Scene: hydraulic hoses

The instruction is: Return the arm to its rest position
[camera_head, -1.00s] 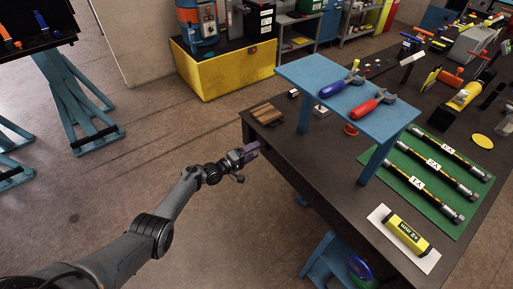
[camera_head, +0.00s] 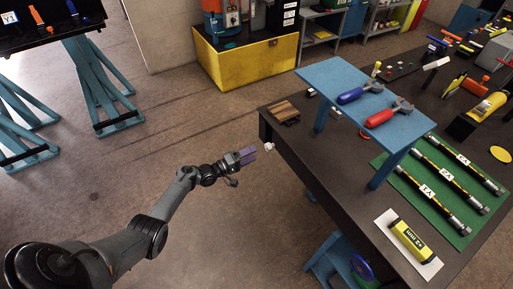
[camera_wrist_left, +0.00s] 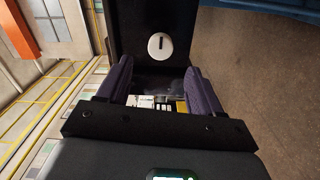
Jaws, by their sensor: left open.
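My left arm comes in from the lower left in the head view. Its gripper (camera_head: 248,154), with purple fingers, is beside the near left edge of the dark workbench (camera_head: 290,152), over the floor. In the left wrist view the two fingers of this gripper (camera_wrist_left: 160,80) stand wide apart with nothing between them. A small white round piece (camera_head: 269,147) shows just beyond the fingertips at the bench edge. It also shows in the left wrist view as a white oval with a dark mark (camera_wrist_left: 159,46), against a black surface. My right gripper is out of view.
A blue raised shelf (camera_head: 335,77) with blue and red pliers stands on the bench. Several striped hoses (camera_head: 450,187) lie on a green mat. A yellow box (camera_head: 421,240) lies near the front edge. The floor (camera_head: 130,190) left of the bench is open.

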